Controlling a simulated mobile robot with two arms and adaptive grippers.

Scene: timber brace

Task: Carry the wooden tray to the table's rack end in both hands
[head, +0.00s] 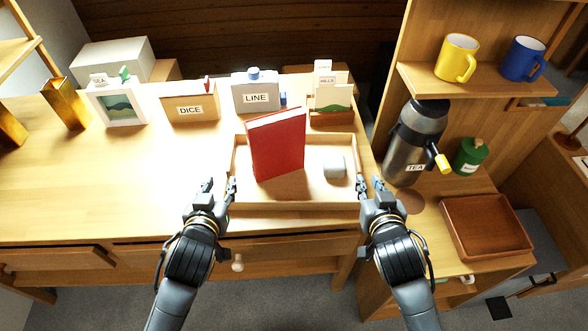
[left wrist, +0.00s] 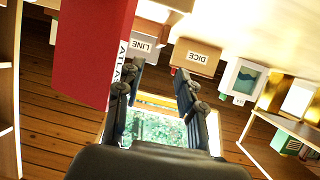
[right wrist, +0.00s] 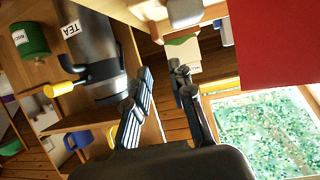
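The wooden tray (head: 290,205) lies on the table near its right end. A red book (head: 277,142) stands upright in it, with a small pale grey object (head: 334,167) at its right. The book, lettered ATLAS, also shows in the left wrist view (left wrist: 95,45). My left gripper (head: 219,187) is open at the tray's left side, near the front corner. My right gripper (head: 369,183) is open at the tray's right side. In the wrist views, nothing shows held between the fingers of the left gripper (left wrist: 153,85) or the right gripper (right wrist: 160,70).
Behind the tray stand a LINE box (head: 256,94), a DICE box (head: 190,108), a framed picture (head: 118,105) and a card holder (head: 331,100). A TEA flask (head: 414,140), green canister (head: 469,155) and brown tray (head: 487,226) stand at right.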

